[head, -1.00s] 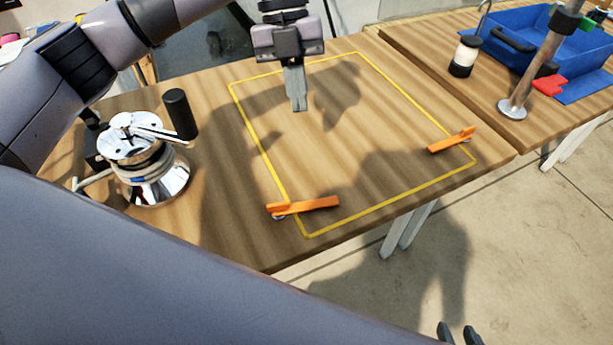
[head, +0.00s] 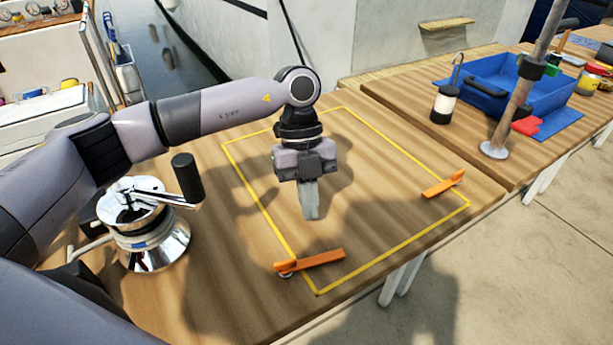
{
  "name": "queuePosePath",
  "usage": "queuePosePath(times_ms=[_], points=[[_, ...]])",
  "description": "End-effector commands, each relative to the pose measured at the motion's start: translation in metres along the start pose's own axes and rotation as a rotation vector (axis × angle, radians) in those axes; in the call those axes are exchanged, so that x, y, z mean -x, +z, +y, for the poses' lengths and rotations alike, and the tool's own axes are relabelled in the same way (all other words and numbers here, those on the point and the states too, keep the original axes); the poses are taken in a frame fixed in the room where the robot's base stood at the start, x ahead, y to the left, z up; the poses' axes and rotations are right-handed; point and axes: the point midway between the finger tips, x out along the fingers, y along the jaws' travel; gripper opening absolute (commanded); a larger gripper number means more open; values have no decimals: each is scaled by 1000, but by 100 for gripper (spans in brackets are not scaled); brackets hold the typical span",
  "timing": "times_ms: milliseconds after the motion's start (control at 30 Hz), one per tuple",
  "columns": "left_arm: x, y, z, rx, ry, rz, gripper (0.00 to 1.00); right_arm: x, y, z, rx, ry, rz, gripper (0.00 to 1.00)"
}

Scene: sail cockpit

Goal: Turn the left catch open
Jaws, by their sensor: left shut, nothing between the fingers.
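Two orange catches lie on the wooden table, by a yellow outlined rectangle (head: 258,188). The left catch (head: 318,259) lies across the rectangle's near left corner, with its pivot end at the left. The other catch (head: 443,185) lies at the right edge, near the right corner. My left gripper (head: 310,216) points down inside the rectangle, shut and empty. In the picture it is just above the left catch, apart from it. My right gripper is not in view.
A chrome winch (head: 150,235) with a black-knobbed handle (head: 187,178) stands left of the rectangle, close to my left arm. A blue tray (head: 535,92), a lantern (head: 443,104) and a metal pole (head: 515,110) stand at the right. The rectangle's inside is otherwise bare.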

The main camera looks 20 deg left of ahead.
Motion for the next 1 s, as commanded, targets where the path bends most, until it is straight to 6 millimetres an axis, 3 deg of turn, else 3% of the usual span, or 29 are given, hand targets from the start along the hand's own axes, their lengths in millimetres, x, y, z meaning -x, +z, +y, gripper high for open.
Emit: queuePosePath(times_ms=[100, 433, 1000], points=[[-27, 0, 1, 0, 3, 2, 0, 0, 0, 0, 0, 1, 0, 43], [-36, -34, 0, -2, 0, 0, 0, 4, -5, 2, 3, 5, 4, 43], [-37, -37, 0, 0, 0, 0, 0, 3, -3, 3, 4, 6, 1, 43]])
